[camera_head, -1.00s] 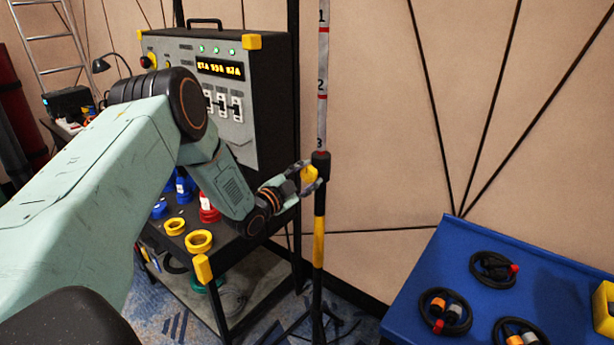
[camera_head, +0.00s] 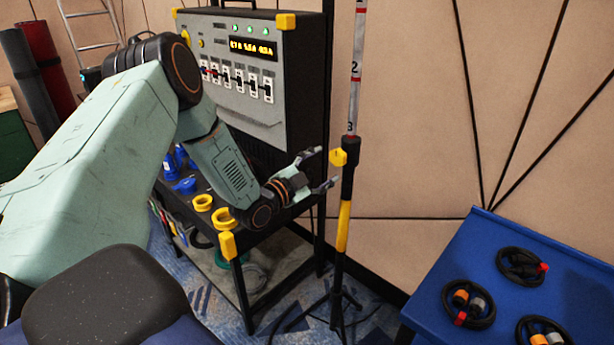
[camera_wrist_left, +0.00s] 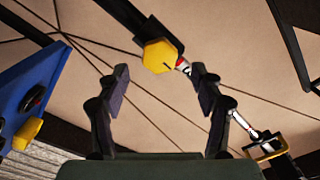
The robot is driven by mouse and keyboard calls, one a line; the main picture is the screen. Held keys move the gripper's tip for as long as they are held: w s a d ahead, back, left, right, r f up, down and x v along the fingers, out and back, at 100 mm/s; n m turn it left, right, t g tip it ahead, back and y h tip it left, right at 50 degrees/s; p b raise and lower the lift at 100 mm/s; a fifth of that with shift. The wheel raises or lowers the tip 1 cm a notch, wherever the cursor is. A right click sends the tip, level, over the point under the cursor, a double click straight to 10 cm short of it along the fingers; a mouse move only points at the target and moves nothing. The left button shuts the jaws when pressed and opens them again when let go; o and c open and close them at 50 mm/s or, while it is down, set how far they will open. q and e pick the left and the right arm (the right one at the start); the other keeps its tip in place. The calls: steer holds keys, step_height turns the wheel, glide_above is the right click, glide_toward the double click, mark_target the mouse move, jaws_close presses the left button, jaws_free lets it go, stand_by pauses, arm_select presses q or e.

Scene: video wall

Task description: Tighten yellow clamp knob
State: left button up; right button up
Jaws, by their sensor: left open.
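The yellow clamp knob (camera_head: 338,157) sits on the black clamp of an upright stand pole (camera_head: 344,225). In the left wrist view the knob (camera_wrist_left: 158,57) is a yellow faceted disc beyond the fingertips, between them and apart from them. My left gripper (camera_head: 322,168) is open and empty, just left of the knob, with its fingers pointing at it. Both of its fingers also show spread in the left wrist view (camera_wrist_left: 160,82). My right gripper is not in view.
A black control box (camera_head: 240,85) with switches stands on a black cart left of the pole, with yellow rings (camera_head: 222,218) on the cart. A blue table (camera_head: 440,300) with coiled cables is at the lower right. Tripod legs spread on the floor.

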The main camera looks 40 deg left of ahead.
arm_select(q)
steer(key=s, duration=0.6)
steer(key=shift+s+a, duration=0.2)
stand_by(0.4)
steer(key=s+d+f+n+g+b, duration=0.1)
steer(key=s+d+f+n+g, duration=0.45)
steer(key=f, duration=0.35)
steer(key=s+d+f+n+g+b, duration=0.2)
steer(key=s+d+f+n+g, duration=0.3)
steer(key=f, duration=0.4)
steer(key=s+d+f+g+b, duration=0.2)
steer(key=s+f, duration=0.4)
steer(key=s, duration=0.7)
steer(key=s+d+f+g+y+b, duration=0.1)
steer(key=s+d+f+g+b, duration=0.2)
steer(key=s, duration=0.9)
steer(key=d+f+g, duration=0.2)
steer(key=d+f, duration=0.2)
steer(key=shift+s, duration=0.4)
steer(key=shift+g, duration=0.25)
